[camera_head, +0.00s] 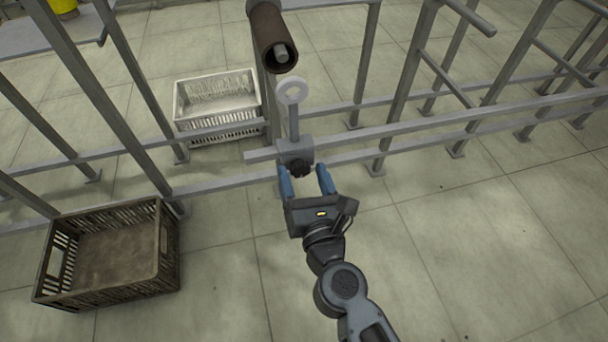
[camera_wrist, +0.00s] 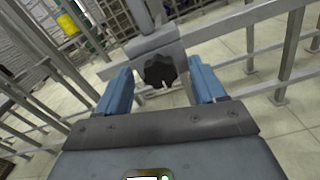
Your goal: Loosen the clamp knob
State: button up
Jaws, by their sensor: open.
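The black clamp knob (camera_head: 300,168) sits on the front of a grey clamp block (camera_head: 296,150) on the horizontal rail. A post with a ring eye (camera_head: 292,92) rises from the block. My gripper (camera_head: 307,172) is open, with its blue fingers on either side of the knob in the head view. In the wrist view the lobed knob (camera_wrist: 160,71) shows between and just beyond the two fingers (camera_wrist: 162,85), with a gap on each side. I cannot tell how far the fingertips reach past the knob.
A brown bobbin tube (camera_head: 271,38) is on a holder above the ring. The rail (camera_head: 420,142) and frame posts (camera_head: 405,85) run across the scene. A white crate (camera_head: 218,130) stands behind the rail; a brown crate (camera_head: 165,255) stands front left. The floor at right is clear.

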jog(key=c, duration=1.1)
jog(key=shift+o, duration=0.2)
